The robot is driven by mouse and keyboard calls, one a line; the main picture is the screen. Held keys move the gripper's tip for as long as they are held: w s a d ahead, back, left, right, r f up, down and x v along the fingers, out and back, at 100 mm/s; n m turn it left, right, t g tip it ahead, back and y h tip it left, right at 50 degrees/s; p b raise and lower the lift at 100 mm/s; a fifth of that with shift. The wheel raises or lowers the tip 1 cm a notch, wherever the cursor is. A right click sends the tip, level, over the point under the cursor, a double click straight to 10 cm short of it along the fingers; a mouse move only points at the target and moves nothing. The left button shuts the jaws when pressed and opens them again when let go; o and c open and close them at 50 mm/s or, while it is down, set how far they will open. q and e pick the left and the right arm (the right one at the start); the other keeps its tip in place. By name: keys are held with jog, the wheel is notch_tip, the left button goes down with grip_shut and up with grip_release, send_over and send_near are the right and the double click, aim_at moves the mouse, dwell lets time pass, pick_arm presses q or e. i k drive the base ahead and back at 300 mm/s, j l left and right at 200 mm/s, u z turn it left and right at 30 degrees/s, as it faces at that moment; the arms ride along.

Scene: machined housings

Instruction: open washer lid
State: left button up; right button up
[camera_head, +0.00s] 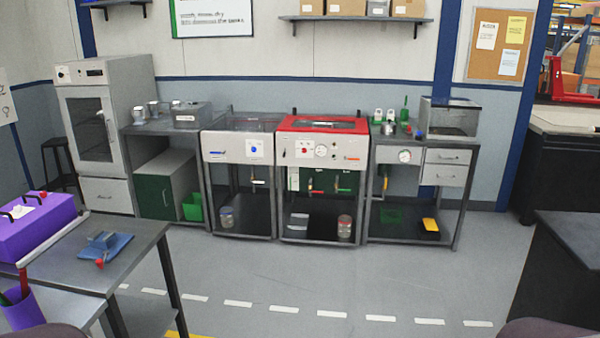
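A bench unit with a red-framed lid (287,124) stands in the row along the back wall. Its lid has a dark window and looks flat and closed. The unit's pale front panel (310,152) carries a gauge, a red knob and small levers. To its left is a unit with a clear top and a blue knob on its front panel (231,149). No label tells me which unit is the washer. Neither of my grippers is in view.
A tall grey cabinet (74,122) stands at the far left. A grey table (130,255) with a purple case (38,238) is near left. A dark bench (580,235) is near right. Open floor (350,275) lies before the units.

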aim_at(361, 125)
jog(key=i, duration=1.2)
jog(key=i+j+z, duration=0.1)
jog(key=i, duration=1.05)
jog(key=i+j, duration=0.1)
jog(key=i, duration=1.1)
jog(key=i+l+z, duration=0.2)
jog(key=i, duration=1.2)
jog(key=j, duration=0.1)
